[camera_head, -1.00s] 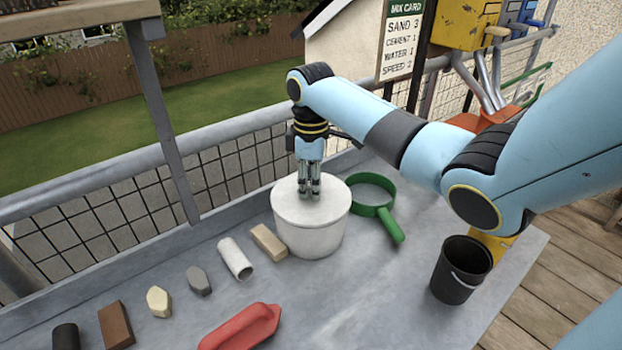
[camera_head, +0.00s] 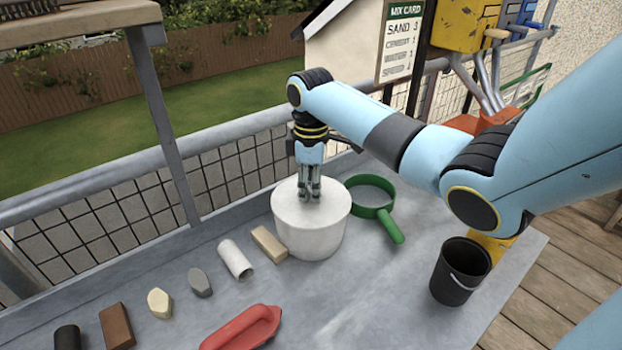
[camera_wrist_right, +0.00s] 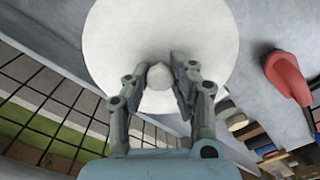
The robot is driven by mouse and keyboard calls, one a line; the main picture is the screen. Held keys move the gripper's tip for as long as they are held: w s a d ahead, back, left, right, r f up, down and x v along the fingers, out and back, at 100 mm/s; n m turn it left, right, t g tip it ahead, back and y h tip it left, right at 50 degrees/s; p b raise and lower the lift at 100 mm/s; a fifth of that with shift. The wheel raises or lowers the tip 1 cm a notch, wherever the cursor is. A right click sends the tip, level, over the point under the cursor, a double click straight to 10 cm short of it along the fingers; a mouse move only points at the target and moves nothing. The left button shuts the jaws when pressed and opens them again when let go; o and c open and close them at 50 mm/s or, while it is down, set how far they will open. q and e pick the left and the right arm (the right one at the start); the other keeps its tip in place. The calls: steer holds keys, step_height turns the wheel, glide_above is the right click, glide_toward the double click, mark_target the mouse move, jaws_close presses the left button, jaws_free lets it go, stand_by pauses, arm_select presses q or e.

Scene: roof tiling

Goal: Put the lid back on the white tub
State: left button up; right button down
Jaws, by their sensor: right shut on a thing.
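The white tub (camera_head: 311,238) stands upright on the grey bench top near the railing. Its white round lid (camera_head: 290,208) lies flat over the tub's top in the head view, and it fills the upper middle of the right wrist view (camera_wrist_right: 160,35). My right gripper (camera_head: 309,198) points straight down at the lid's middle. Its fingers are shut on the lid's small round knob (camera_wrist_right: 159,76). The fingers hide part of the knob, and I cannot tell whether the lid is fully seated. My left gripper is not in view.
A green sieve (camera_head: 372,212) lies just right of the tub, and a black bucket (camera_head: 459,272) stands farther right. A tan block (camera_head: 269,244), a white pipe piece (camera_head: 235,259) and a red float (camera_head: 243,327) lie to the left and front. The front middle bench is clear.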

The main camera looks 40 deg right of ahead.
steer(key=shift+p, duration=0.4)
stand_by(0.6)
steer(key=c, duration=0.6)
jaws_free()
steer(key=shift+r+p, duration=3.5)
steer(key=shift+p, duration=0.45)
jaws_close()
